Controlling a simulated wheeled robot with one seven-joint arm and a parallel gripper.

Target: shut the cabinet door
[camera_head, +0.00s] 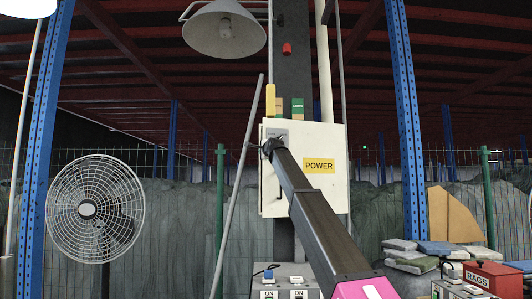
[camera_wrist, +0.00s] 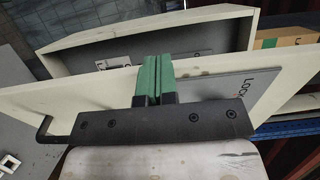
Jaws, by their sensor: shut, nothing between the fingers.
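The cream cabinet (camera_head: 323,190) with a yellow POWER label hangs on a dark post in the head view. In the wrist view its door (camera_wrist: 85,95) stands ajar, with a gap to the open cabinet box (camera_wrist: 150,35) behind it. The door has a black handle (camera_wrist: 45,130) at the left and a grey LOCK plate (camera_wrist: 215,90) at the right. My gripper (camera_head: 268,148) is at the upper left of the door in the head view. Its green fingertips (camera_wrist: 153,65) are together and empty, overlapping the door. I cannot tell if they touch it.
A fan (camera_head: 95,208) stands at the left, and a grey pole (camera_head: 238,185) leans just left of the cabinet. A lamp (camera_head: 225,30) hangs above. A control box (camera_head: 283,275) is below, and a red RAGS box (camera_head: 487,277) is at lower right.

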